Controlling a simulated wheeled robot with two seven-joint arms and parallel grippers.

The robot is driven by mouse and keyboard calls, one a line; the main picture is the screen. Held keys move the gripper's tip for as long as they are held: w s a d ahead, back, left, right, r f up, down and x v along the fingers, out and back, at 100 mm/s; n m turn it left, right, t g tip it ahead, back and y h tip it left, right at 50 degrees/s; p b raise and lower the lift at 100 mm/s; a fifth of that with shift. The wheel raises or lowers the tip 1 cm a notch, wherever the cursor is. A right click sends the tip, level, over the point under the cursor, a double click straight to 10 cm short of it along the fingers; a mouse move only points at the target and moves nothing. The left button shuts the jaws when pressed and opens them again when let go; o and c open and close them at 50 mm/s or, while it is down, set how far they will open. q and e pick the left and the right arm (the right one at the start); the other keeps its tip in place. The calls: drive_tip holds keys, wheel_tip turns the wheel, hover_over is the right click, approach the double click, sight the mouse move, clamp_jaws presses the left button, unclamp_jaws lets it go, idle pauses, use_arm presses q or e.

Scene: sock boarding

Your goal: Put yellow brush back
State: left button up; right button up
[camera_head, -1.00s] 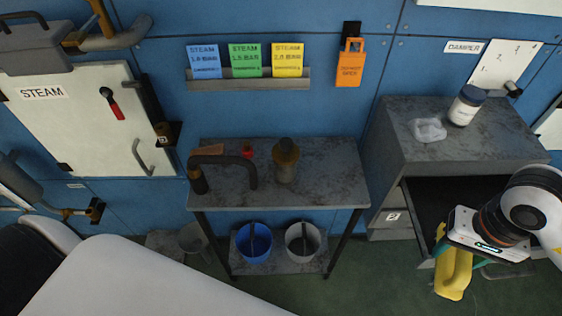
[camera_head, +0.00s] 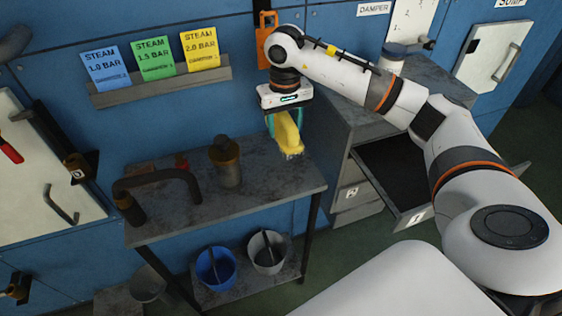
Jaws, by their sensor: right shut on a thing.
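The yellow brush (camera_head: 289,137) hangs below my right gripper (camera_head: 284,125), which is shut on it. The gripper and brush are over the right end of the grey metal table (camera_head: 262,193), near the blue wall. Whether the brush's lower end touches the tabletop cannot be told. My left gripper is not in view.
On the table stand a brown-topped bottle (camera_head: 226,162) and a curved dark pipe (camera_head: 165,177). A blue bucket (camera_head: 216,268) and a grey bucket (camera_head: 267,252) sit on the lower shelf. The cabinet's drawer (camera_head: 398,172) is open at right. Coloured steam cards (camera_head: 155,58) stand on a wall rack.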

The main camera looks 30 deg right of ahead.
wheel_tip(320, 180, down, 8)
drive_tip(key=shift+s+r+p, duration=0.15)
drive_tip(key=shift+p, duration=0.65)
drive_tip(key=shift+f, duration=0.3)
drive_tip(key=shift+f, duration=0.1)
drive_tip(key=shift+f+b, duration=0.15)
drive_tip(key=shift+b, duration=0.15)
drive_tip(key=o, duration=1)
drive_tip(key=shift+c, duration=0.2)
